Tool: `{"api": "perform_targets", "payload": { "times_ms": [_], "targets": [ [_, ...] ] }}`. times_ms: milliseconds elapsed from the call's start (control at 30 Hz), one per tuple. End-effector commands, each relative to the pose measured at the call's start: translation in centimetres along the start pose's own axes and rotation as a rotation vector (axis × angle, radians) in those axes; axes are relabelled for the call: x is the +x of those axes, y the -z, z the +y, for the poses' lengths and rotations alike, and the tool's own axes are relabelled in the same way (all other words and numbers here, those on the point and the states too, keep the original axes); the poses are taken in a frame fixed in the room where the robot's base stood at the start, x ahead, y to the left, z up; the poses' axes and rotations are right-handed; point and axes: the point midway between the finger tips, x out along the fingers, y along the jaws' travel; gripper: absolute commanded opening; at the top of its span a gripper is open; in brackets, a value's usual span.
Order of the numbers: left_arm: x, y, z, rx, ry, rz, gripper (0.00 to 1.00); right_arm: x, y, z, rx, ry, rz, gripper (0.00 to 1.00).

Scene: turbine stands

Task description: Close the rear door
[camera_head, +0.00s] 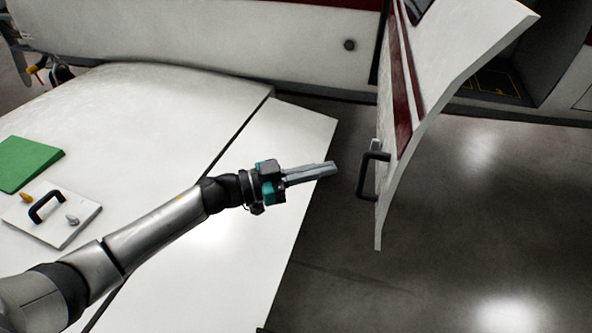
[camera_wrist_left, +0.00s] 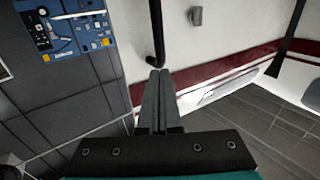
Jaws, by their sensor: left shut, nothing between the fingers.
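The rear door (camera_head: 440,70) is white with dark red stripes and stands swung out from the white body at the right in the head view. A black handle (camera_head: 365,176) sits on its near edge side. My left gripper (camera_head: 332,168) is shut and empty, a short way left of the handle in the head view. In the left wrist view the shut fingers (camera_wrist_left: 158,75) point toward the black handle (camera_wrist_left: 155,40), with the white door panel (camera_wrist_left: 215,45) behind; whether they touch it I cannot tell. My right gripper is in neither view.
A white wing-like surface (camera_head: 180,110) fills the left, with a green block (camera_head: 28,163) and a white plate with a black handle (camera_head: 50,215) on it. The dark opening (camera_head: 520,65) lies behind the door. Grey floor (camera_head: 470,240) is clear at the lower right.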

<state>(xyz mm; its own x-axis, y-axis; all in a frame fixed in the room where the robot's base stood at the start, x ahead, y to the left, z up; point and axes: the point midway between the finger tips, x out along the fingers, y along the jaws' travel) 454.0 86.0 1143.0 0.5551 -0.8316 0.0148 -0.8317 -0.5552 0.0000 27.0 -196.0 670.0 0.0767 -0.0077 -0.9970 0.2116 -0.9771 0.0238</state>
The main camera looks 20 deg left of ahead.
Motion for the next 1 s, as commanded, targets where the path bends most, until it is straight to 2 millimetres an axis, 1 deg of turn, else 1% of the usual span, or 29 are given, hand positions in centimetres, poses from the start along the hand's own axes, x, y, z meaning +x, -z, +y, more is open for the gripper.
{"api": "perform_targets", "payload": {
  "times_ms": [33,100,200,333,500,867,1000],
  "targets": [
    [1.2,0.2,0.0,-0.001,0.0,0.004,0.0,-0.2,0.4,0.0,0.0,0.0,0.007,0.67],
    [2.4,0.2,0.0,0.0,0.0,0.004,0.0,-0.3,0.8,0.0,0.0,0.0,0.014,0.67],
    [3.8,0.1,0.0,-0.001,-0.001,0.002,0.0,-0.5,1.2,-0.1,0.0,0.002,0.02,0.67],
    [5.0,0.0,0.0,-0.001,0.001,0.001,0.0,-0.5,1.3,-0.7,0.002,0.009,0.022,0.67],
    [5.6,0.0,0.0,0.0,0.001,-0.001,0.0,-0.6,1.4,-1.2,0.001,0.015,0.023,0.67],
    [5.7,-0.1,0.1,-0.001,0.001,-0.001,0.0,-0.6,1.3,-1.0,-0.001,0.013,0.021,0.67],
    [6.3,0.0,0.6,-0.002,0.005,0.0,0.0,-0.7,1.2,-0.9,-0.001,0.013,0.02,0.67]
  ]
}}
